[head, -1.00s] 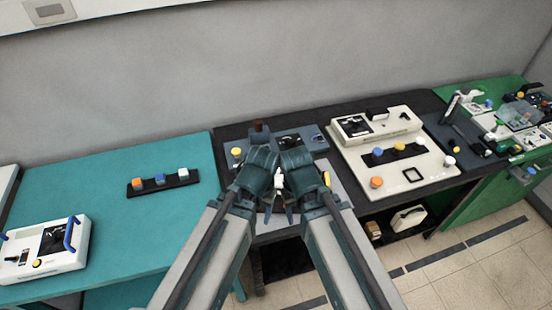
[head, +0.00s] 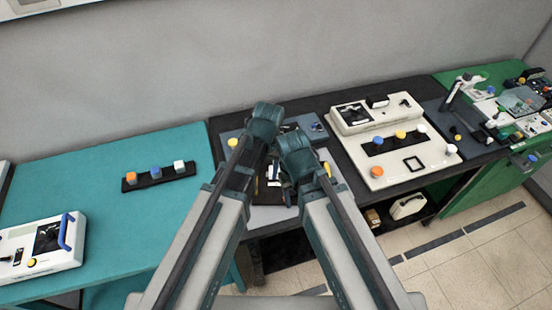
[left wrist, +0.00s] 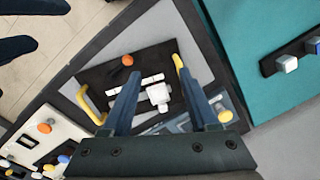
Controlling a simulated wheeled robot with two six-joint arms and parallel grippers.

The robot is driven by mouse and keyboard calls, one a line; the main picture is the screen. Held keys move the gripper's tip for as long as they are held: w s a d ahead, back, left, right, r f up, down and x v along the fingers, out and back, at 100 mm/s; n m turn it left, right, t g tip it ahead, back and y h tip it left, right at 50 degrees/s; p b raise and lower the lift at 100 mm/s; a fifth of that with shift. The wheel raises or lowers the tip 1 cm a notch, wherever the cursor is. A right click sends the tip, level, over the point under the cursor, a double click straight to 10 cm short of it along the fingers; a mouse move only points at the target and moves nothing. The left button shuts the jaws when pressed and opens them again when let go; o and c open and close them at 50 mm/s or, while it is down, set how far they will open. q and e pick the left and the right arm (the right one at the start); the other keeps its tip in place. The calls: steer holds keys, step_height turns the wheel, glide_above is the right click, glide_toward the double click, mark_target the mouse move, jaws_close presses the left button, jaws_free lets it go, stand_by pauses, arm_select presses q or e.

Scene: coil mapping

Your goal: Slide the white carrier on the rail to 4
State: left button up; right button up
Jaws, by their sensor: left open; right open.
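The white carrier (left wrist: 158,95) shows in the left wrist view as a small white block on a dark panel (left wrist: 103,74) with white strips behind it. In the head view a white piece (head: 274,171) shows between my two arms, mostly hidden. My left gripper (left wrist: 158,62) is open, its two fingers on either side of the carrier in the picture; I cannot tell whether they touch it. In the head view my left gripper (head: 268,140) is over the back of the panel. My right gripper (head: 290,190) is lower, beside it, its fingertips hardly visible. No number marks are readable.
Yellow handles (left wrist: 92,103) flank the panel, and an orange knob (left wrist: 127,60) sits near its edge. A cream device (head: 400,172) with coloured knobs stands to the right. The teal table (head: 110,220) on the left bears a dark strip with coloured blocks and a white device.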

arm_select(q)
steer(key=w+d+f+n+b, duration=0.1)
steer(key=w+d, duration=0.1)
steer(key=w, duration=0.7)
steer(key=w+d+f+n, duration=0.1)
steer(key=w, duration=0.8)
steer(key=shift+h, duration=0.4)
steer(key=f+b, duration=1.3)
steer(key=b, duration=0.1)
steer(key=shift+s+d+f, duration=0.15)
steer(key=shift+s+d, duration=0.05)
steer(key=shift+s, duration=0.15)
steer(key=shift+c, duration=0.3)
jaws_close()
